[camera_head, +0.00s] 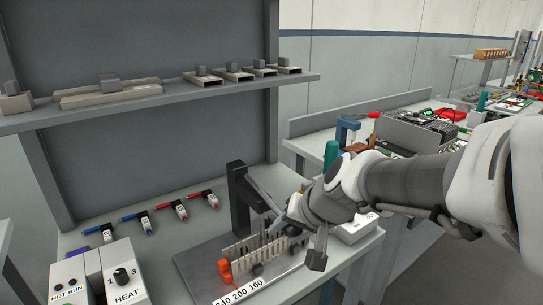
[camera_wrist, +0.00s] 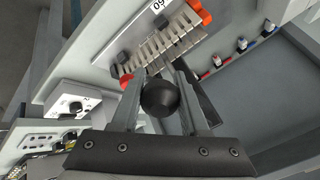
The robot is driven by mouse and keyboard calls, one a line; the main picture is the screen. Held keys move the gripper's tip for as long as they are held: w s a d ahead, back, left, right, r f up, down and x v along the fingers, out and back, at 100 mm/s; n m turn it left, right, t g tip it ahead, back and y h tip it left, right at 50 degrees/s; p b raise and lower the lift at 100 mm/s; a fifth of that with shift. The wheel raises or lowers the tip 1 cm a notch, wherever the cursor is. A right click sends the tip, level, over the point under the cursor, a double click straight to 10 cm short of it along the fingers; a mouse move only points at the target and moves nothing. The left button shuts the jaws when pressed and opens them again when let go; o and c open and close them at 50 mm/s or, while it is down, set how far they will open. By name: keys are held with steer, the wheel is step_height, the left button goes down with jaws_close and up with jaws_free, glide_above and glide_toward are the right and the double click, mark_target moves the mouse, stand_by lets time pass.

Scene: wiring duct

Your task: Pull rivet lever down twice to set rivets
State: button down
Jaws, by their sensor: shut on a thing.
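The rivet tool is a dark upright post (camera_head: 238,200) on a grey baseplate (camera_head: 200,262) on the bench. Its lever (camera_head: 262,196) slopes down from the post toward my gripper. A slotted beige wiring duct (camera_head: 250,256) lies on the baseplate, with orange pieces (camera_head: 224,268) at its near end. The duct also shows in the wrist view (camera_wrist: 158,47). My gripper (camera_head: 285,218) is at the lever's end, above the duct. In the wrist view its fingers (camera_wrist: 160,97) are shut on a round black knob (camera_wrist: 161,98), the lever's handle. The rivets themselves cannot be made out.
A control box (camera_head: 100,276) marked HOT RUN and HEAT stands at the front left. Several red and blue tools (camera_head: 160,209) lie behind the baseplate. A shelf (camera_head: 160,98) with grey parts hangs above. A cluttered bench (camera_head: 400,125) stands at the right.

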steer(key=shift+w+f+b, duration=0.2)
steer(key=shift+f+b, duration=0.4)
steer(key=shift+f, duration=0.05)
steer(key=shift+a, duration=0.1)
steer(key=shift+w, duration=0.1)
steer(key=shift+c, duration=2.2)
jaws_free()
steer(key=p+v, duration=0.4)
steer(key=v, duration=1.3)
steer(key=shift+r, duration=0.15)
